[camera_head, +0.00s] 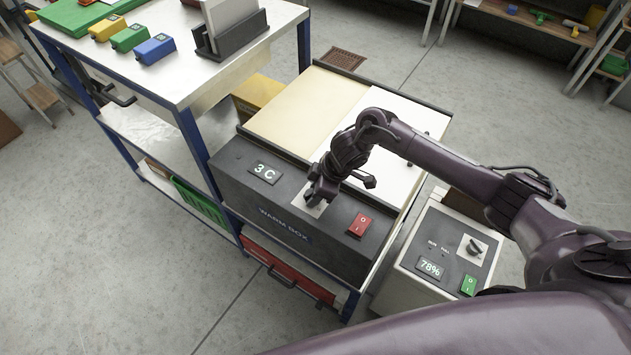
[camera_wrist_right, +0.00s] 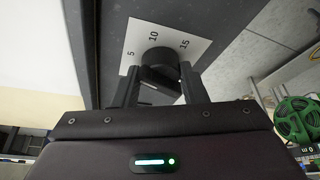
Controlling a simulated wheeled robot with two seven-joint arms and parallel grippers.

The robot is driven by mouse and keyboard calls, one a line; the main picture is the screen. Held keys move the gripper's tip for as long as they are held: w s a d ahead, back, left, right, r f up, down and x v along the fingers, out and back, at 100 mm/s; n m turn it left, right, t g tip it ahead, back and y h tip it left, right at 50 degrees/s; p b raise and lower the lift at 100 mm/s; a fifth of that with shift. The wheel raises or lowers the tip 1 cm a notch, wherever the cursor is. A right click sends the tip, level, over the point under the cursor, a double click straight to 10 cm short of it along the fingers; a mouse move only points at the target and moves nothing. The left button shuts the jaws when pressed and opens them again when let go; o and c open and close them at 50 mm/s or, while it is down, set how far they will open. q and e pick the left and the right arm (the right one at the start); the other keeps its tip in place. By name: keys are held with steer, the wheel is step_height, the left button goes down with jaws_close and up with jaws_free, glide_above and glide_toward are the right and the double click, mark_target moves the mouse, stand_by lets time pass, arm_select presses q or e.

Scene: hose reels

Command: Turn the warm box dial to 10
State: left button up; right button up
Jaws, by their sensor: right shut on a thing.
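The warm box (camera_head: 235,190) is a dark-fronted box with a pale top on the blue-framed bench. My right gripper (camera_head: 317,193) is over the panel and hides the dial there. In the wrist view the black dial (camera_wrist_right: 158,57) sits on a white plate (camera_wrist_right: 130,45) marked 5, 10 and 15. The fingers of the right gripper (camera_wrist_right: 157,86) are shut on it, one on each side. I cannot tell which number the dial points to. My left gripper is out of view.
A second, pale unit (camera_head: 400,270) with a 78% display, a knob and a green switch stands right of the warm box. Yellow, green and blue blocks (camera_head: 128,38) lie on the bench top. My right arm crosses above the box top.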

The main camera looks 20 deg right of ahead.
steer(key=m+p, duration=0.3)
steer(key=m+t+h+p, duration=0.1)
steer(key=p, duration=0.1)
steer(key=shift+s+a+r+m, duration=0.2)
steer(key=shift+r+m, duration=0.1)
steer(key=shift+f+m+t+h+p, duration=0.2)
steer(key=shift+m+t+h+p, duration=0.35)
steer(key=shift+m+p, duration=0.95)
steer(key=shift+w, duration=0.1)
steer(key=o, duration=0.9)
steer(key=shift+a, duration=0.1)
steer(key=shift+o, duration=0.2)
steer(key=v, duration=0.7)
steer(key=shift+r, duration=0.35)
